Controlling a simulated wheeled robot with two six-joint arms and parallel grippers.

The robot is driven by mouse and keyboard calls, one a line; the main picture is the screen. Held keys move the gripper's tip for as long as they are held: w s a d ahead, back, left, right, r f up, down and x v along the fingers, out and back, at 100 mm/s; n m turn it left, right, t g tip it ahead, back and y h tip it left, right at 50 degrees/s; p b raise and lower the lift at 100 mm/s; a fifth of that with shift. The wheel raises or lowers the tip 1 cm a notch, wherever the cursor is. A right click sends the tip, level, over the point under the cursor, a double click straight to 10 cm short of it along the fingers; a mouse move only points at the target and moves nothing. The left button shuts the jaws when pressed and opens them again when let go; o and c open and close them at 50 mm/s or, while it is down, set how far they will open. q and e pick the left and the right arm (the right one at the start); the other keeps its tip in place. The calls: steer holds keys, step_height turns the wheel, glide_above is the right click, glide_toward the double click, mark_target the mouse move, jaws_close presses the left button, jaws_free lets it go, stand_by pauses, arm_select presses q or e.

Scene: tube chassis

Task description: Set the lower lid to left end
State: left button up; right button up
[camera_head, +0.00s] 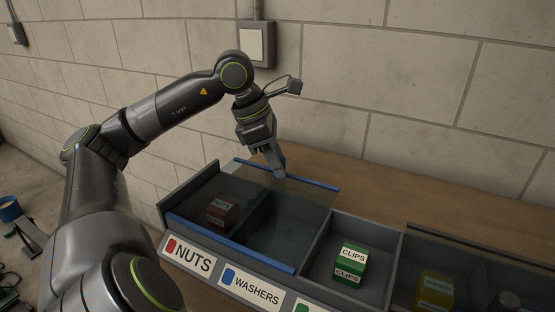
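A long tray (386,260) with compartments stands on a wooden bench. A clear lid with blue edge strips (228,241) lies over the nuts and washers compartments at the tray's left part. A second dark clear lid (465,242) covers the compartments at the right. I cannot tell for certain which lid is lower. My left gripper (276,172) points down at the far blue strip of the left lid, its fingertips at or very near it. Whether the fingers are closed on anything is unclear. My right gripper is out of view.
A red box (222,213) shows through the left lid. A green clips box (350,262) sits in the uncovered compartment. A yellow box (434,290) is under the right lid. A block wall (420,80) rises behind the bench (400,194).

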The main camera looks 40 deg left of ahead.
arm_select(q)
steer(key=p+v, duration=0.1)
steer(key=v, duration=1.6)
steer(key=shift+r+p, duration=0.15)
steer(key=shift+p, duration=0.2)
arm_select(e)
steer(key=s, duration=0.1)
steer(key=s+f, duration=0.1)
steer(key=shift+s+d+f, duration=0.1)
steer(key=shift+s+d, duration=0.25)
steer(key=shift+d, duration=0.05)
arm_select(q)
steer(key=shift+a, duration=0.1)
